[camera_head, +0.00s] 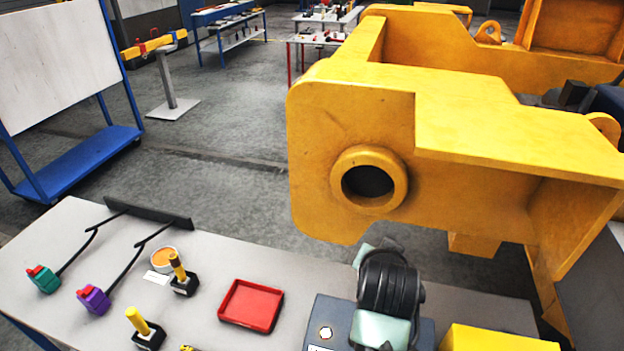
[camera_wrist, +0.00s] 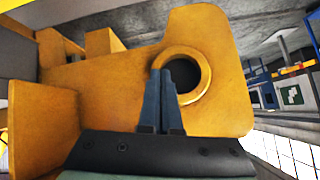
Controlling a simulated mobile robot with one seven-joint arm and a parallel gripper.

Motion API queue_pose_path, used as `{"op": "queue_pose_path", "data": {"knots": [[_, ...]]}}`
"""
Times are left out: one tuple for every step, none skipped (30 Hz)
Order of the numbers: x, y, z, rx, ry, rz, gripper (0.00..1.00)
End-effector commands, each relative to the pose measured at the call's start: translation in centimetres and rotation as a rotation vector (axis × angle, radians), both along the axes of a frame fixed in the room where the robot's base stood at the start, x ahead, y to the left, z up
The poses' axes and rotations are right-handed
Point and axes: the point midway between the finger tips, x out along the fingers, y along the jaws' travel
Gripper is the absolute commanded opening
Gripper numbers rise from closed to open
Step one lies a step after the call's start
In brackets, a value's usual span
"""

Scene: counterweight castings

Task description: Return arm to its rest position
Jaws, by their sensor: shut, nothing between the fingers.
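My gripper (camera_wrist: 162,80) shows in the wrist view with its two blue-grey fingers close together, shut and empty. It points toward the yellow casting (camera_wrist: 100,95), and its tips overlap the left part of the round bore in the picture. I cannot tell how far the tips are from the casting. In the head view, part of my arm is at the bottom, right of the middle, in front of the casting (camera_head: 350,100). The fingers cannot be made out there. The casting's ringed bore (camera_head: 369,181) looks dark and empty.
The grey table (camera_head: 230,260) holds a red tray (camera_head: 251,305), an orange-filled round dish (camera_head: 164,259), yellow-handled tools in black holders (camera_head: 183,281), and green (camera_head: 42,280) and purple (camera_head: 93,299) blocks on cables. A yellow box (camera_head: 495,340) is at lower right.

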Motion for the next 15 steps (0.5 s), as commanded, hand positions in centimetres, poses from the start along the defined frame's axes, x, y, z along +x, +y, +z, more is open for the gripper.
{"op": "queue_pose_path", "data": {"knots": [[1.2, 0.7, 3.0, -0.046, -0.123, 0.029, 0.00], [1.7, 1.2, 5.2, -0.075, -0.195, 0.047, 0.00], [2.1, 1.8, 8.2, -0.111, -0.289, 0.068, 0.00], [2.2, 2.3, 10.5, -0.140, -0.360, 0.084, 0.00], [2.1, 2.9, 12.8, -0.166, -0.430, 0.097, 0.00], [1.8, 3.7, 15.7, -0.202, -0.523, 0.114, 0.00], [1.3, 4.3, 17.9, -0.229, -0.593, 0.126, 0.00], [0.7, 5.0, 20.0, -0.256, -0.662, 0.136, 0.00], [-0.3, 5.9, 22.8, -0.289, -0.754, 0.148, 0.00], [-1.3, 6.6, 24.8, -0.314, -0.821, 0.157, 0.00], [-2.4, 7.2, 26.7, -0.339, -0.890, 0.164, 0.00], [-4.0, 8.1, 29.1, -0.368, -0.979, 0.172, 0.00], [-5.3, 8.7, 30.8, -0.390, -1.041, 0.176, 0.00], [-6.7, 9.3, 32.2, -0.409, -1.100, 0.179, 0.00], [-8.4, 9.9, 33.9, -0.435, -1.173, 0.182, 0.00]]}}
